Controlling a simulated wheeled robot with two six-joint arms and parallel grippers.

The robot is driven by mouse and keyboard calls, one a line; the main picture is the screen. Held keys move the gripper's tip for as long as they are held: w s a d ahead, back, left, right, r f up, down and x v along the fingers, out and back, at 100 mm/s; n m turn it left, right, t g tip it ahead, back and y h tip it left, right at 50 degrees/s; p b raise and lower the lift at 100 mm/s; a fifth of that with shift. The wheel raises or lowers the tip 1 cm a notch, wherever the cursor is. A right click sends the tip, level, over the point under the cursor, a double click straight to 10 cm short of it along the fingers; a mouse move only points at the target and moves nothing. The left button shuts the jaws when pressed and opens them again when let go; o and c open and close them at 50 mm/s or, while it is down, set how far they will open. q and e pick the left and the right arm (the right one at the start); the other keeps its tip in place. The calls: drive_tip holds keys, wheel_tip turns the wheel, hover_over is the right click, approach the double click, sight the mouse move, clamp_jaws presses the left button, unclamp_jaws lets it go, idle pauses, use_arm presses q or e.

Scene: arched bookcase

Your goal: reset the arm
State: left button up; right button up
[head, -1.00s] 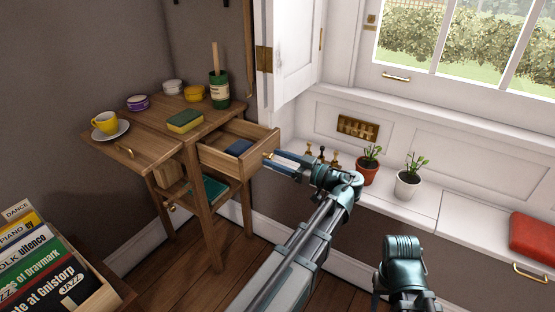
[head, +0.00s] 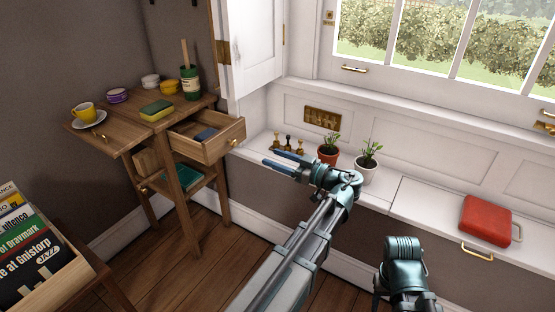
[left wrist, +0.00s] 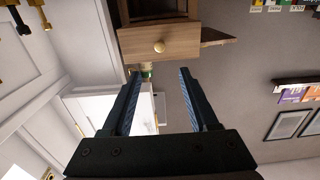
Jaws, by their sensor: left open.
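My left gripper (head: 270,157) is open and empty, to the right of the open wooden drawer (head: 226,136) and apart from it in the head view. In the left wrist view the two dark fingers (left wrist: 158,72) stand wide apart with nothing between them. The drawer front with its round knob (left wrist: 159,47) lies beyond the fingertips there. A dark blue item (head: 204,133) lies in the drawer.
A wooden side table (head: 128,131) holds a yellow cup (head: 84,112), bowls, a sponge (head: 157,109) and a green pot (head: 190,82). The white window bench holds chess pieces, two potted plants (head: 367,160) and a red item (head: 486,219). A record crate (head: 62,281) stands at lower left.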

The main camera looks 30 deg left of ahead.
use_arm(q)
drive_tip(key=shift+d, duration=0.1)
idle(0.4)
drive_tip(key=s+d+f+m+h+p, duration=0.2)
drive_tip(key=s+d+f+m+h, duration=0.25)
drive_tip(key=d+f+m, duration=0.2)
drive_tip(key=s+d+f+m+h+p, duration=0.2)
drive_tip(key=s+d+f+m+h, duration=0.2)
drive_tip(key=d+f+m+h, duration=0.25)
drive_tip(key=s+d+f+m+g+h+p, duration=0.1)
drive_tip(key=s+d+m+h, duration=0.25)
drive_tip(key=d, duration=0.35)
drive_tip(key=s+d+f+m+h+p, duration=0.1)
drive_tip(key=s+d+m+h+p, duration=0.1)
drive_tip(key=s+d+m, duration=0.4)
wheel_tip(320, 180, up, 38)
drive_tip(key=w+d+n+p, duration=0.1)
drive_tip(key=p, duration=3.6)
drive_tip(key=shift+d+p, duration=0.3)
